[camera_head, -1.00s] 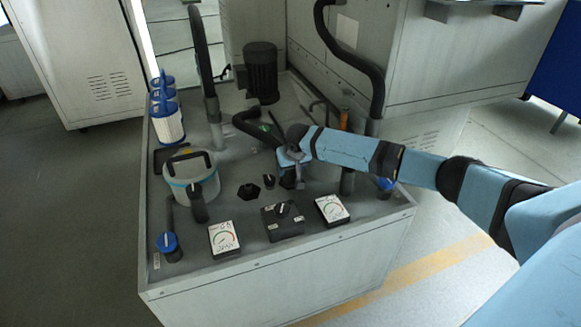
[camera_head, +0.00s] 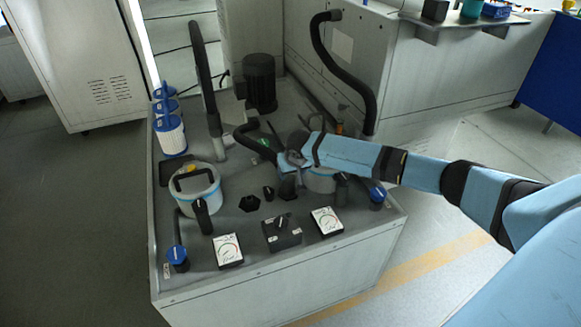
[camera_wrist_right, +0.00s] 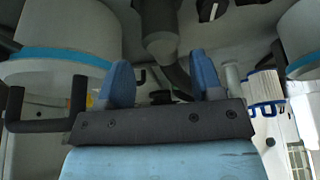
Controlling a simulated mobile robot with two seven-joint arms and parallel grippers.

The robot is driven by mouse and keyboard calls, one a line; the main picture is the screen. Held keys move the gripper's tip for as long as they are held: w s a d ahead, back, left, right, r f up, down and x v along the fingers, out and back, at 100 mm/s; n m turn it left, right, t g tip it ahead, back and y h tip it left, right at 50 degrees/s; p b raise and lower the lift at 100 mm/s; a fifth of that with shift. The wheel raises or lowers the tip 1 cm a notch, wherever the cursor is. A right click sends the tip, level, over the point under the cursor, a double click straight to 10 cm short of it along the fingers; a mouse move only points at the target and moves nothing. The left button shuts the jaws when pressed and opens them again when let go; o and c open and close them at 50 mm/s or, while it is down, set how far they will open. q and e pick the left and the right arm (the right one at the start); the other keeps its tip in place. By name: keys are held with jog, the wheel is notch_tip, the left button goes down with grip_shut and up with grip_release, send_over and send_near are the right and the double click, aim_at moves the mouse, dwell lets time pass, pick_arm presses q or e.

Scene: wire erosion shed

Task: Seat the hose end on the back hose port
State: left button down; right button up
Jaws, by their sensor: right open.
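In the head view, a thick black bent hose (camera_head: 250,132) lies on the bench top, running from the back toward my right gripper (camera_head: 288,163). The gripper and wrist hide where it ends, so I cannot tell which part is the hose end. The right gripper is open; in the right wrist view its two blue fingers (camera_wrist_right: 160,66) stand apart. A dark tube (camera_wrist_right: 178,82) with a wider grey part (camera_wrist_right: 160,28) shows beyond and between them, with no clear contact. I cannot tell which fitting is the back hose port. My left gripper is out of view.
Tall black hoses stand at the back left (camera_head: 203,75) and back right (camera_head: 352,88). A motor (camera_head: 260,82), white filters (camera_head: 171,138), a handled canister (camera_head: 193,192), a hexagonal black fitting (camera_head: 249,203) and gauges (camera_head: 228,250) crowd the bench (camera_head: 300,262).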

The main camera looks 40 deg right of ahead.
pick_arm(q)
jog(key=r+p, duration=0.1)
jog(key=p, duration=0.1)
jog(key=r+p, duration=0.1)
jog(key=p, duration=0.1)
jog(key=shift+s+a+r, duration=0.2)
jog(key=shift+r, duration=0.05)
pick_arm(e)
jog(key=v, duration=0.4)
